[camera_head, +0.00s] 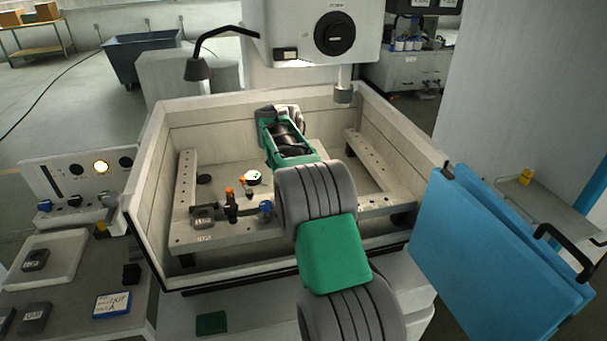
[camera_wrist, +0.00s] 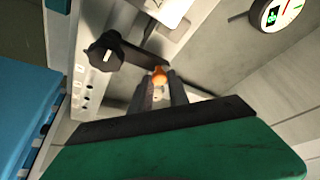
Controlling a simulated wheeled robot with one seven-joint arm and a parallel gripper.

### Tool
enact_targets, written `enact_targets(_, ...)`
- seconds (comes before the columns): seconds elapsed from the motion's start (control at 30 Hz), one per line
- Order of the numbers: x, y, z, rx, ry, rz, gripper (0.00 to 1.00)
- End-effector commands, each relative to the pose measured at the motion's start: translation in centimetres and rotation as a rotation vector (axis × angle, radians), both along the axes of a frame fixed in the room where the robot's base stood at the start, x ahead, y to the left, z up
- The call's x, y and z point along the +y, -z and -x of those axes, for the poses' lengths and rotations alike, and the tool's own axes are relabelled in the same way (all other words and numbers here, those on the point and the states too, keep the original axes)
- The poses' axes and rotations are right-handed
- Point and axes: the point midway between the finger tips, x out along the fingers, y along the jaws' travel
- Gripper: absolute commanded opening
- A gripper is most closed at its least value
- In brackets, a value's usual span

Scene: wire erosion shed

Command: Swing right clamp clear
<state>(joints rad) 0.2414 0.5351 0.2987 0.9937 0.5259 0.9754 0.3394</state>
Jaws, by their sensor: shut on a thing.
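In the wrist view, my gripper (camera_wrist: 163,88) is shut on a small orange tip (camera_wrist: 160,74). The tip is at the end of a dark clamp arm (camera_wrist: 136,56), which runs to a black knob (camera_wrist: 105,54) beside a pale rail. In the head view, my green and grey arm reaches into the tank and hides the gripper and this clamp. Another clamp with an orange top (camera_head: 229,192) stands on the front rail (camera_head: 205,232), left of my arm.
Pale tank walls (camera_head: 142,190) surround the work area. A round dial (camera_head: 253,177) lies inside; it also shows in the wrist view (camera_wrist: 276,13). The machine head (camera_head: 320,35) hangs above the back. Blue panels (camera_head: 490,260) stand at right, and a control bench (camera_head: 75,280) at left.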

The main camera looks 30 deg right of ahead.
Motion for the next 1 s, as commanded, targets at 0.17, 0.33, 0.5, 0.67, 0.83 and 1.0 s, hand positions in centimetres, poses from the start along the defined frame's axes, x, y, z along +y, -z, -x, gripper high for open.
enact_targets(0.17, -0.1, 0.0, 0.0, -0.001, 0.002, 0.001, 0.00)
enact_targets(0.33, -0.1, 0.0, 0.0, -0.001, 0.002, 0.001, 0.34)
enact_targets(0.5, -0.1, 0.0, 0.0, 0.000, 0.000, 0.001, 0.42)
enact_targets(0.67, 0.0, -0.1, 0.0, 0.000, 0.000, 0.001, 0.42)
enact_targets(0.83, 0.6, -1.7, 0.2, -0.005, 0.000, 0.002, 0.42)
enact_targets(1.0, 1.8, -5.0, 0.9, -0.004, 0.000, 0.001, 0.42)
